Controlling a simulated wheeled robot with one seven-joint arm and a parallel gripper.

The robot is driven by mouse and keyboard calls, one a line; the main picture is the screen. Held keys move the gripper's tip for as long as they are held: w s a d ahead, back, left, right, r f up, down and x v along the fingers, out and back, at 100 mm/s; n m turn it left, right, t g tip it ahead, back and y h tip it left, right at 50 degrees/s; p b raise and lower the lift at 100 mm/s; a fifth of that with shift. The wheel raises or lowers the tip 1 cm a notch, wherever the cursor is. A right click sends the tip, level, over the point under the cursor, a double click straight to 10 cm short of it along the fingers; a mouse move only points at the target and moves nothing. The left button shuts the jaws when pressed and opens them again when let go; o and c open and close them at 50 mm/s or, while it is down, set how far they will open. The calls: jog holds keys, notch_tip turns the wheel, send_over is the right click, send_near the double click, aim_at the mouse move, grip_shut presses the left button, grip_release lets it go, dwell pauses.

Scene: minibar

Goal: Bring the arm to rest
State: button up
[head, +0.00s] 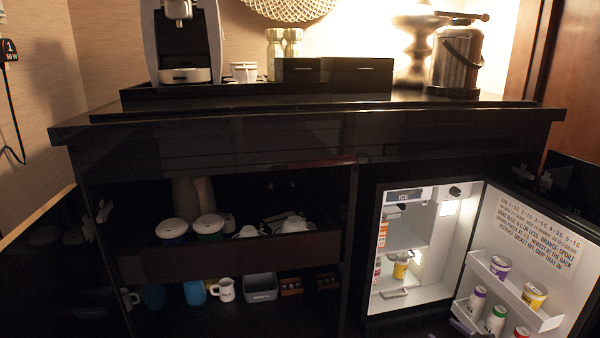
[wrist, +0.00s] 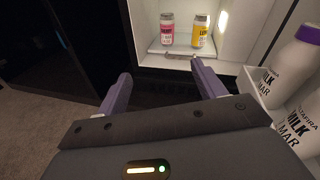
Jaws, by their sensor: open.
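My gripper (wrist: 158,90) shows in the wrist view with its two purple fingers spread apart and nothing between them. In the head view only a small purple part of my gripper (head: 462,328) shows at the bottom edge, below the fridge door's racks. The rest of my arm is out of the head view.
The fridge door (head: 520,240) stands open at right, its racks holding several cans and bottles; white milk bottles (wrist: 290,75) are close on the gripper's right. A cabinet drawer (head: 230,255) holds lidded jars and cups. The counter (head: 300,120) carries a coffee machine (head: 185,40) and ice bucket (head: 458,60).

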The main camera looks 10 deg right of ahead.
jog(key=s+a+r+n+g+y+p, duration=0.1)
jog(key=s+a+r+n+g+p, duration=0.1)
jog(key=a+r+n+g, duration=0.7)
jog(key=s+a+r+n+g+y+p, duration=0.1)
jog(key=s+a+r+n+g, duration=0.15)
jog(key=a+r+n, duration=1.1)
jog(key=s+a+r+n+h+p, duration=0.1)
jog(key=s+a+r+n+h, duration=0.1)
jog(key=s+a+r, duration=0.2)
jog(key=s+a+r+n+h+p, duration=0.1)
jog(key=s+a+r+n+h, duration=0.1)
jog(key=s+r, duration=0.5)
jog(key=s+a+r+n+h+p, duration=0.2)
jog(key=s+a+r, duration=0.3)
jog(key=s, duration=0.6)
jog(key=shift+s+a+r+n+t+h, duration=0.15)
jog(key=shift+s+a+n+t+h, duration=0.1)
jog(key=shift+a+n+t+h, duration=0.45)
